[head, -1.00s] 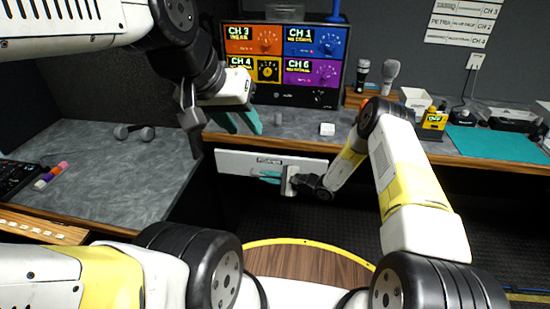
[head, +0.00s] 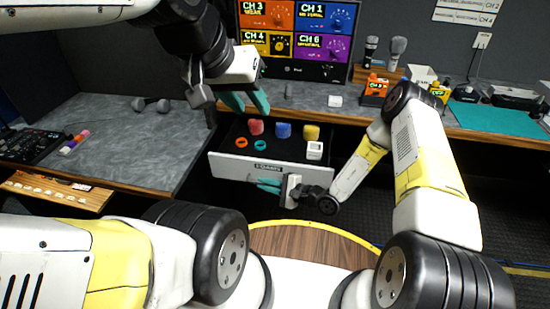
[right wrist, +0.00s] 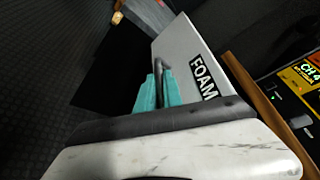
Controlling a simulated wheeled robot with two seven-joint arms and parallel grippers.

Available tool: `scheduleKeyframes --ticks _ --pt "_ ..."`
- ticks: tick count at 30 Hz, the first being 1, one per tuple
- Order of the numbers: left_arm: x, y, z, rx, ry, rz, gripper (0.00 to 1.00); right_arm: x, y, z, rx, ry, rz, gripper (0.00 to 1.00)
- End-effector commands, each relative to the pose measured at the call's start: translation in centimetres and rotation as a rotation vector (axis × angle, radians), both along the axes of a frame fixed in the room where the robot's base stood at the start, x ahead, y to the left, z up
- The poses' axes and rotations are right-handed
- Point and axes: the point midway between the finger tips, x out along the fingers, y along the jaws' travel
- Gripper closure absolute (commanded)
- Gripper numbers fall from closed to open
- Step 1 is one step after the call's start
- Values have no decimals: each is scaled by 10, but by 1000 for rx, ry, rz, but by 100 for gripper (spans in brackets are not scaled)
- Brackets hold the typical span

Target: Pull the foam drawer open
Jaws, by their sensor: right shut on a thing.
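The foam drawer (head: 232,166) stands pulled out below the back counter, with its white front facing me and a dark inside in view. Red, blue and yellow foam pieces, an orange ring, a teal ring and a small white cube (head: 314,150) lie in it. My right gripper (head: 268,186) is at the drawer front, shut on the drawer handle. In the right wrist view its teal fingers (right wrist: 158,88) close around the dark handle (right wrist: 166,80) beside the FOAM label (right wrist: 204,78). My left gripper (head: 246,102) is open and empty, above the drawer's left back part.
Equipment with coloured channel panels (head: 298,38) stands at the back of the counter. Two microphones (head: 396,50) stand on a wooden block to its right. The left grey desk (head: 130,135) holds a small dumbbell-shaped object (head: 150,104) and a mixer (head: 25,145).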

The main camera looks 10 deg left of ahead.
Motion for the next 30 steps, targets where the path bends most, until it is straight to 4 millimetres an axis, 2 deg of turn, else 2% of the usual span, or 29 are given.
scheduleKeyframes --ticks 6,16,17,18,26,30 --pt "0 0 0 0 0 0 64 -8 0 0 0 0 -1 100" --pt "0 0 0 0 0 0 64 -8 0 0 -1 0 -1 100" --pt "0 0 0 0 0 0 64 -8 0 0 -1 0 -1 85" --pt "0 0 0 0 0 0 64 -8 0 0 -1 0 -1 80" --pt "0 0 0 0 0 0 64 -8 0 0 -1 0 -1 80" --pt "0 0 0 0 0 0 64 -11 -8 2 -1 0 -1 80"
